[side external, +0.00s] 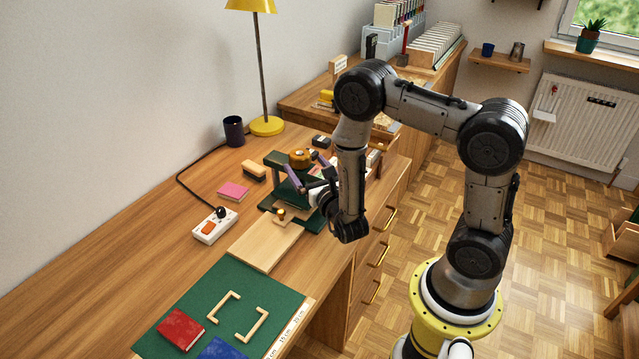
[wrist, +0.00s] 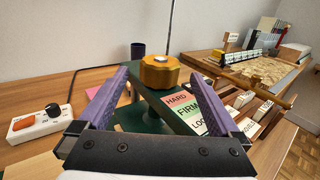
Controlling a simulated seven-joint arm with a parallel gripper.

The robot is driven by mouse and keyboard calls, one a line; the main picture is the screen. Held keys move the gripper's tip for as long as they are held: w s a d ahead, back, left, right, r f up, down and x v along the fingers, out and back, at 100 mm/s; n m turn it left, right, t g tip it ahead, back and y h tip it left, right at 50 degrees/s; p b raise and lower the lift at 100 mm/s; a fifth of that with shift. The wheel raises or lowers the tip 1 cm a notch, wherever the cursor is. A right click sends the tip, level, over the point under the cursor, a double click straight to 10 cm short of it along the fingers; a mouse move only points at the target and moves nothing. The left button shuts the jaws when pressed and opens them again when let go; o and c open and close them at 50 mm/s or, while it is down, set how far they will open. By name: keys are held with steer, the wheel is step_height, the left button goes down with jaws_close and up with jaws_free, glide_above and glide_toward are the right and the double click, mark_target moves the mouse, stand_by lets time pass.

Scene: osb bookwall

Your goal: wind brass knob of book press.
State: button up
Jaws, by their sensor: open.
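The brass knob (wrist: 159,72) sits on top of the dark green book press (wrist: 150,108). In the side view the knob (side external: 301,158) and the press (side external: 277,159) stand on the desk by its right edge. My gripper (wrist: 159,78) is open, with its purple fingers on either side of the knob in the wrist view and apart from it. In the side view my gripper (side external: 303,177) is at the press, just in front of the knob. A label panel (wrist: 183,112) on the press reads HARD, FIRM and a partly hidden third word. The lower press is partly hidden by my arm.
A white box with a dial (side external: 214,226) and a wooden board (side external: 262,247) lie in front of the press. A green mat (side external: 266,289) holds a red book (side external: 181,329). A yellow lamp (side external: 267,126) and dark mug (side external: 233,130) stand behind. The desk's left side is clear.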

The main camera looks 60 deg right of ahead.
steer(key=v, duration=0.8)
steer(key=shift+s+a, duration=0.15)
steer(key=shift+s, duration=0.2)
steer(key=w+d+r+m+g+h, duration=0.3)
steer(key=w+r+m+g+h, duration=0.2)
steer(key=g+h, duration=0.25)
steer(key=m+g, duration=0.6)
steer(key=g, duration=0.1)
glide_toward(309, 159)
steer(key=w, duration=0.3)
steer(key=d, duration=1.3)
steer(key=shift+f, duration=0.1)
